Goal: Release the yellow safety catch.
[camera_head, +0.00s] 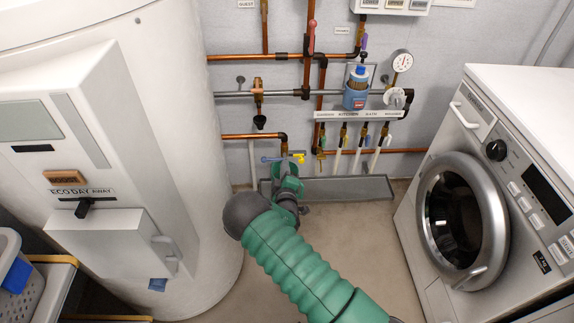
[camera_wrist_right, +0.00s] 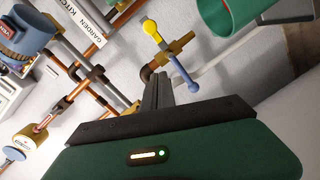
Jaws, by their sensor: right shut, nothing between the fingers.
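The yellow safety catch (camera_head: 299,156) is on a brass valve low on the copper pipe, just right of the white tank. In the right wrist view the yellow piece (camera_wrist_right: 152,28) has a round end, and a blue lever (camera_wrist_right: 183,74) reaches out on the other side of the brass body. The blue lever (camera_head: 270,159) also shows in the head view. My right gripper (camera_wrist_right: 158,92) is shut and empty, its fingers pointing at the valve. In the head view the green hand (camera_head: 287,177) is just below the valve; whether it touches is unclear. My left gripper is out of view.
A white tank (camera_head: 215,190) with a control box stands at the left. A washing machine (camera_head: 495,190) stands at the right. A labelled row of taps (camera_head: 358,114) and a blue canister (camera_head: 356,92) are on the wall. A grey drain tray (camera_head: 345,188) lies below.

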